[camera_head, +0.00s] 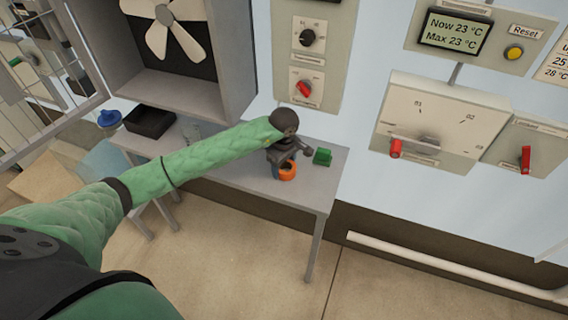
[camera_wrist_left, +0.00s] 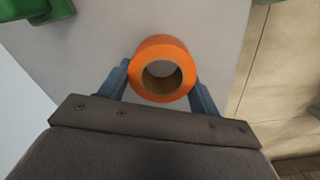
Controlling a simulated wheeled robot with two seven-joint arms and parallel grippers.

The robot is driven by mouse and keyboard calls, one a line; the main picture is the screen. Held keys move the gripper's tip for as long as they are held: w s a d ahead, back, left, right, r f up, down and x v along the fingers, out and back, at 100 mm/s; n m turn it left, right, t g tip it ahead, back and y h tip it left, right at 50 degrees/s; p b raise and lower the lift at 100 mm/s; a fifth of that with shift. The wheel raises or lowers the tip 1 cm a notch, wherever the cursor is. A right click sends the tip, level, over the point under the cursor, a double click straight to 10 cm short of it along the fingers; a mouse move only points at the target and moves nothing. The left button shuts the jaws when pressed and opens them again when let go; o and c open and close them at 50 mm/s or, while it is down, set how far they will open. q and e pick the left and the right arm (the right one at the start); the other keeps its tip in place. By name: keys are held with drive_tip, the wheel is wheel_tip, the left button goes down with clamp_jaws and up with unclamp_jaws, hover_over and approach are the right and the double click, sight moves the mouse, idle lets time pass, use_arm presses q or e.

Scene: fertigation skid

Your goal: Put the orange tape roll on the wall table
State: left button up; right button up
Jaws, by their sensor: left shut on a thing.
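The orange tape roll (camera_head: 288,171) is at my left gripper over the grey wall table (camera_head: 318,194). It also shows in the left wrist view (camera_wrist_left: 163,68), between the two fingers of my left gripper (camera_wrist_left: 164,80). The left gripper (camera_head: 286,168) is shut on the roll, one finger on each side. The roll's hole faces the wrist camera. The grey table top (camera_wrist_left: 111,38) is behind it; I cannot tell whether the roll touches it. My right gripper is not in view.
A green block (camera_head: 322,157) stands on the table, right of the gripper. A black tray (camera_head: 149,121) is at the table's left end. A grey fan housing (camera_head: 185,95) overhangs the table's back. Wall panels with red handles are at the right.

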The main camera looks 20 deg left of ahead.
sight(284, 169)
use_arm(q)
drive_tip(key=shift+f, duration=0.15)
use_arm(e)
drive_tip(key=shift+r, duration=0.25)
use_arm(q)
drive_tip(key=o, duration=0.9)
drive_tip(key=shift+o, duration=0.4)
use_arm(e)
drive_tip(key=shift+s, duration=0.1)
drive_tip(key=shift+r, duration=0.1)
use_arm(q)
drive_tip(key=shift+r, duration=0.25)
drive_tip(key=shift+r+b, duration=0.25)
drive_tip(key=shift+b, duration=0.05)
wheel_tip(284, 169, up, 11)
drive_tip(key=b, duration=0.4)
drive_tip(key=shift+r, duration=0.15)
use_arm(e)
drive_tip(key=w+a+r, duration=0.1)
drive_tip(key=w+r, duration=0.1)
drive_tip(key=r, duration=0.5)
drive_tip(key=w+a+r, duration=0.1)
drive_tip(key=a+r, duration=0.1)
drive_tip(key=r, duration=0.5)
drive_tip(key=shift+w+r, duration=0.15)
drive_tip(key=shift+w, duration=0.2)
